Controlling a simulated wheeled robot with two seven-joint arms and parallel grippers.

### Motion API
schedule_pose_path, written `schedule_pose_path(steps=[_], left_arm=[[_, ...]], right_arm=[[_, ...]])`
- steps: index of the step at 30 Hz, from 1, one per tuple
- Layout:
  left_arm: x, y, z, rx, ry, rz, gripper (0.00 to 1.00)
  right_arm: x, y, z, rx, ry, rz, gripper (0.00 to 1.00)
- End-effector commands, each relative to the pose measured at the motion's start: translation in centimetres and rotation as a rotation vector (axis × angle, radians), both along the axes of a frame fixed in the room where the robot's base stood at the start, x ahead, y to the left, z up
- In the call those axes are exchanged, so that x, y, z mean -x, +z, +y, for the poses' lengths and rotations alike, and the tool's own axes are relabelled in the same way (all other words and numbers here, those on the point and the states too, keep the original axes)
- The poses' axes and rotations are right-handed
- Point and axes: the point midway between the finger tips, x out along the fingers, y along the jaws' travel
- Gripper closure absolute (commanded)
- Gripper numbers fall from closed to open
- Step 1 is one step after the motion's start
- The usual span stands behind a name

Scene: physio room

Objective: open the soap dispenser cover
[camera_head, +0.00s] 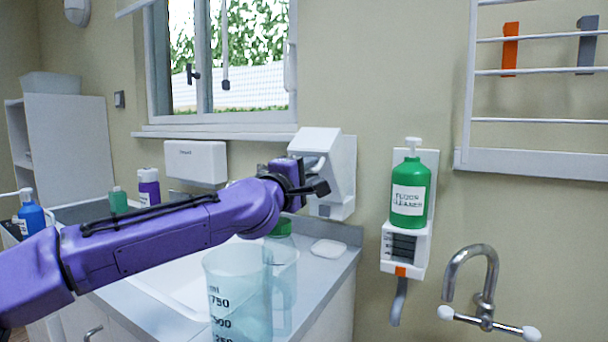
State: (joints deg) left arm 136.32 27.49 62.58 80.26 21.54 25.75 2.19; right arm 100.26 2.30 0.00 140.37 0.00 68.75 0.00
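The white soap dispenser (342,172) is mounted on the wall above the sink counter, right of the window. Its cover (318,139) juts forward at a slant from the back part, and looks tilted out at least partly. My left gripper (312,183) is right at the dispenser's front, below the slanted cover. Its dark fingers overlap the dispenser in the picture, so I cannot tell whether they touch the cover or are open or shut. My purple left arm comes in from the left and hides part of the counter. My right gripper is not in view.
A clear measuring jug (232,290) stands on the counter (335,268) under my forearm, with another clear container beside it. A tap (484,300) is at lower right. A white box (196,162) hangs at left.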

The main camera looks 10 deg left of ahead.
Motion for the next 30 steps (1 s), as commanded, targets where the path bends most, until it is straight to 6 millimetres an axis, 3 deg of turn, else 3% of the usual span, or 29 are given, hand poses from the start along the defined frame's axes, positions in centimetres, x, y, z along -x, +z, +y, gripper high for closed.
schedule_pose_path(steps=[9,15,30], left_arm=[[6.2,-0.9,2.6,0.001,-0.002,-0.006,0.72],[9.0,-1.5,3.8,0.001,-0.001,-0.003,0.72],[9.3,-1.7,4.0,0.001,-0.001,0.000,0.72]], right_arm=[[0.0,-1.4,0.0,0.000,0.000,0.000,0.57],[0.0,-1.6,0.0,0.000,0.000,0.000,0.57],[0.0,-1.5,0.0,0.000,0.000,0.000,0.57]])
